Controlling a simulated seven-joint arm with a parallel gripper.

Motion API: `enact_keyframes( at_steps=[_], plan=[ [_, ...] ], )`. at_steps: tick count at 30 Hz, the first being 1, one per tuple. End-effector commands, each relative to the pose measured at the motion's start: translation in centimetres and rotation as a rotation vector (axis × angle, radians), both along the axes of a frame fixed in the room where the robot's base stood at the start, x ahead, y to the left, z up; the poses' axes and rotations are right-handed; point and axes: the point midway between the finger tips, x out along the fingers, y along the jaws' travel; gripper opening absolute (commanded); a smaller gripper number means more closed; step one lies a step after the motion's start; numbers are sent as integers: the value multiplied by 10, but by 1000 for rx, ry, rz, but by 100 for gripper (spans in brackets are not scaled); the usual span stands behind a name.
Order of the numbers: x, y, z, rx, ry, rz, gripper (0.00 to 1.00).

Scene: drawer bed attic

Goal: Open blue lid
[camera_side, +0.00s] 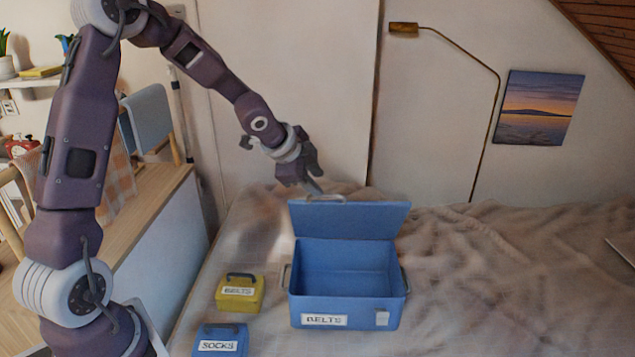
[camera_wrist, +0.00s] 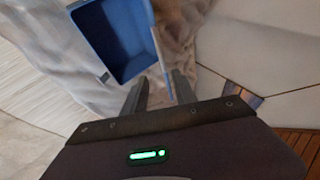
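The blue box (camera_side: 362,308) labelled BELTS stands on the bed, and its inside shows empty. Its blue lid (camera_side: 350,220) is raised, standing up at the back edge and leaning slightly. A grey handle sits on the lid's top left edge. My gripper (camera_side: 317,188) is at that edge, close by the handle; I cannot tell if it touches. In the wrist view the two fingers of my gripper (camera_wrist: 159,90) are apart, with the lid (camera_wrist: 160,60) seen nearly edge-on between them. The open box (camera_wrist: 115,42) is beyond them, to the upper left.
A small yellow box (camera_side: 240,294) labelled BELTS and a small blue box (camera_side: 220,341) labelled SOCKS stand left of the large box. The rumpled blanket (camera_side: 500,280) to the right is mostly clear. The wall and a lamp (camera_side: 480,150) are behind.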

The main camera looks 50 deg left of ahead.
Motion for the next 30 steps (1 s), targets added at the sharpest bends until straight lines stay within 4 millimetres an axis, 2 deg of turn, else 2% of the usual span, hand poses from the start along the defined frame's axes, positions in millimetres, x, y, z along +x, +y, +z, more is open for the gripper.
enact_keyframes(
  at_steps=[1,4,6,8,9,12,15,19,23,30],
  plan=[
    [0,0,0,0,0,0,33],
    [-5,-9,-9,21,36,-36,14],
    [-22,-31,-34,101,146,-138,0],
    [-46,-51,-62,235,282,-277,0],
    [-62,-59,-77,361,375,-377,0],
    [-84,-63,-91,735,530,-601,0],
    [-76,-71,-76,1112,558,-751,0],
    [-58,-92,-51,1417,503,-827,0],
    [-49,-94,-45,1491,480,-833,0],
    [-22,-64,-67,1484,485,-833,0]
  ],
)
